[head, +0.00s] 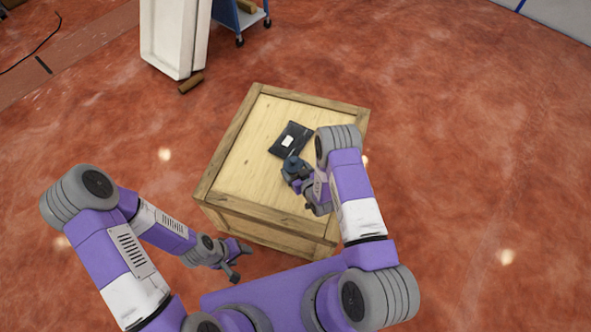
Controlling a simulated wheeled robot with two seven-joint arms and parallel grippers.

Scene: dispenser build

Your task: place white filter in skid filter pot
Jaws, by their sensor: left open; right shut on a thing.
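A flat black skid (280,150) lies on top of the wooden crate, right of its middle. A small white piece (288,141) shows on it; I cannot tell whether this is the white filter. A dark blue-grey rounded part (292,163), possibly the filter pot, is at the skid's near edge. My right gripper (299,181) is shut at this part, low over the crate top; the arm hides part of the grip. My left gripper (238,264) is open and empty, in front of the crate's near side and below its top.
The wooden crate (238,160) has a bare top on its left and far sides. Floor around the crate is clear.

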